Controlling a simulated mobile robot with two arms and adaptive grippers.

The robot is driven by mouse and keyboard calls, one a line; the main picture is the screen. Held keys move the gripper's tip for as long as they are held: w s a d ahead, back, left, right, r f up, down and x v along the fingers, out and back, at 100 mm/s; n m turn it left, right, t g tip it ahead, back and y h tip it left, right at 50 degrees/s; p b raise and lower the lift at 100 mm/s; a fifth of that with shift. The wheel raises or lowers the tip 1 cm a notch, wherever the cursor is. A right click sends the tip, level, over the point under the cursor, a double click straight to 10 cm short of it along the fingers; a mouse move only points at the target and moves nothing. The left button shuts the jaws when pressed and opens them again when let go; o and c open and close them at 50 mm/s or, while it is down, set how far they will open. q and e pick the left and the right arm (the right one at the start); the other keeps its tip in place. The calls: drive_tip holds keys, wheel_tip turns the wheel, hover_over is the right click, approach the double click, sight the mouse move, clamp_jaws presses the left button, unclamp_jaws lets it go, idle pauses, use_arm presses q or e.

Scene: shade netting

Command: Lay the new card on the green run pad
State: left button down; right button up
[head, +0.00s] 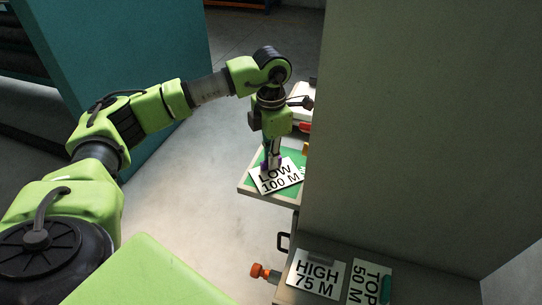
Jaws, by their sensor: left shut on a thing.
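My left gripper (271,162) points down and is shut on a white card (285,182) that reads LOW 100 M in black letters. The card lies over the green pad (293,155) and hides much of it. Green shows above the card and along its lower edge. The card is turned at an angle to the pad. I cannot tell whether it touches the pad or hangs just above it. My right gripper is not in view.
The pad is on a small shelf (245,187) beside a tall grey panel. Cards reading HIGH 75 M (317,274) and TOP 50 M (369,283) lie on a dark surface at the lower right. An orange knob (258,271) sticks out there. Open floor lies left of the shelf.

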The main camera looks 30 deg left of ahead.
use_arm(q)
drive_tip(key=c, duration=2.1)
unclamp_jaws()
drive_tip(key=shift+f, duration=0.1)
drive_tip(key=shift+c, duration=0.2)
wheel_tip(320, 180, up, 12)
drive_tip(key=b, duration=0.1)
drive_tip(key=shift+r+b, duration=0.2)
drive_tip(key=shift+b, duration=0.15)
